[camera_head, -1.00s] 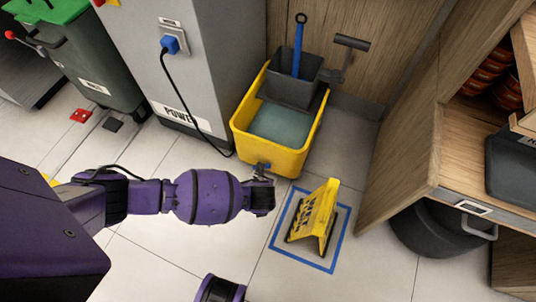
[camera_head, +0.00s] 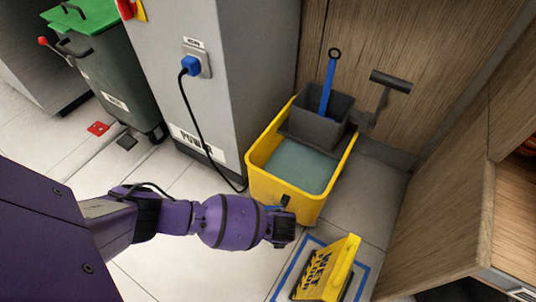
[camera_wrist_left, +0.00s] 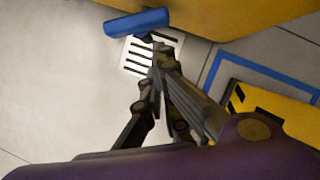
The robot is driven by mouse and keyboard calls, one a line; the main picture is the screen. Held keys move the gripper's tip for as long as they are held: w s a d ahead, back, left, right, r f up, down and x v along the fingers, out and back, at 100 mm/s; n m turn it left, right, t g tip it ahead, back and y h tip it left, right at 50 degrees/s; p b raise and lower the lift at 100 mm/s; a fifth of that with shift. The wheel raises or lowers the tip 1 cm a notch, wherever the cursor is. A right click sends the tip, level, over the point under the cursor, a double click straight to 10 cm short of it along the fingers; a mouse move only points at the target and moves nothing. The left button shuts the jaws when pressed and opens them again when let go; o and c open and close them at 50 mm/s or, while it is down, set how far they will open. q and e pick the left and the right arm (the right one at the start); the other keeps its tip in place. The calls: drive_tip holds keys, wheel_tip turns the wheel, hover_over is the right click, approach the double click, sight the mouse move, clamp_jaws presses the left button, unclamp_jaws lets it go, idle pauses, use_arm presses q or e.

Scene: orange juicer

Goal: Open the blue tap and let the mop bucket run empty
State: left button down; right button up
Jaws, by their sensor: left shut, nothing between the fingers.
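The yellow mop bucket (camera_head: 285,190) stands on the floor against the cabinet, with grey-green water (camera_head: 300,165) inside. Its blue tap (camera_wrist_left: 138,22) shows in the left wrist view as a blue bar beside the bucket's yellow wall (camera_wrist_left: 235,12). In the head view the tap is mostly hidden by my gripper. My left gripper (camera_head: 287,203) is at the bucket's lower front. In the left wrist view its shut, empty fingertips (camera_wrist_left: 158,42) are close below the tap; I cannot tell if they touch it. My right gripper is not in view.
A slotted floor drain (camera_wrist_left: 150,55) lies below the tap. A yellow wet-floor sign (camera_head: 328,270) stands in a blue floor square right of my gripper. A grey power cabinet (camera_head: 235,75) with a black cable (camera_head: 190,120) stands left of the bucket. A wringer (camera_head: 318,122) sits on the bucket.

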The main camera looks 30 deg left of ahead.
use_arm(q)
drive_tip(key=shift+w+a+r, duration=0.15)
drive_tip(key=shift+w+a, duration=0.05)
drive_tip(key=shift+w, duration=0.55)
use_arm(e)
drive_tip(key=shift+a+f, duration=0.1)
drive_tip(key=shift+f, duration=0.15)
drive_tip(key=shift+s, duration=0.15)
use_arm(q)
drive_tip(key=shift+d+n, duration=0.15)
drive_tip(key=shift+n, duration=0.15)
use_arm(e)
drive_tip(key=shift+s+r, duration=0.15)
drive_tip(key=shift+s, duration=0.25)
use_arm(q)
drive_tip(key=shift+w+d+n+p, duration=0.2)
drive_tip(key=shift+w+n+p, duration=0.2)
drive_tip(key=shift+n, duration=0.2)
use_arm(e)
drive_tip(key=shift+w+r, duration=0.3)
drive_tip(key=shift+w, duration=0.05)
